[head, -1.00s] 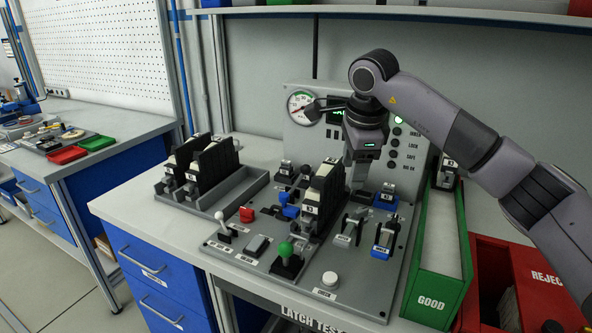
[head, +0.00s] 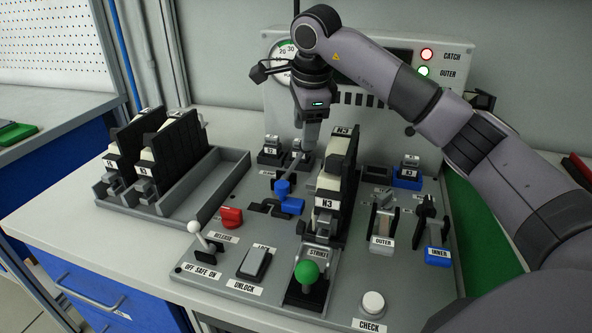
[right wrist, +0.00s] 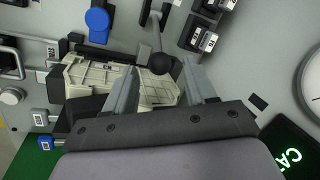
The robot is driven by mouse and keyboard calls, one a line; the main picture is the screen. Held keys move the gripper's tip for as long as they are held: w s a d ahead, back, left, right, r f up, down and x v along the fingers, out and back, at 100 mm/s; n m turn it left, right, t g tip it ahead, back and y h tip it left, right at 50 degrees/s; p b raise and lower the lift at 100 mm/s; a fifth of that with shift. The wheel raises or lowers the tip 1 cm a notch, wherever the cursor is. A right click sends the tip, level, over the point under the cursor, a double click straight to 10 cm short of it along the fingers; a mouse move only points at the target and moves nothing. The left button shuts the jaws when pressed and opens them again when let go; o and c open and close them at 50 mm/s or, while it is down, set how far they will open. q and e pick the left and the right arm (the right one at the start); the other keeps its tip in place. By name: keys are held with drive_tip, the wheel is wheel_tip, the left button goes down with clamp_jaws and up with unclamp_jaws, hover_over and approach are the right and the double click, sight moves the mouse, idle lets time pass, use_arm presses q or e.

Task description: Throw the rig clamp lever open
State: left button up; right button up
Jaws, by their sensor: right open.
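A lever with a thin grey rod (head: 292,166) stands on the test panel, left of the upright black and cream unit labelled H3 (head: 327,203). Its black ball knob (right wrist: 161,64) shows in the right wrist view, between my fingertips and apart from at least one of them. I cannot read a label naming it as the clamp lever. My right gripper (head: 306,148) is open and points down at the lever's top; its two spread fingers also show in the right wrist view (right wrist: 160,78). The unit lies beside and below the fingers there. My left gripper is not in view.
A blue handle (head: 287,200) and a red block (head: 231,217) are near the lever. A green knob (head: 307,271) and white-tipped switch (head: 195,228) are at the front. A grey rack (head: 205,178) holds more units at left. The gauge backboard (head: 457,100) rises behind.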

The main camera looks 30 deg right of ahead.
sight(295, 162)
drive_tip(key=shift+x, duration=4.3)
clamp_jaws()
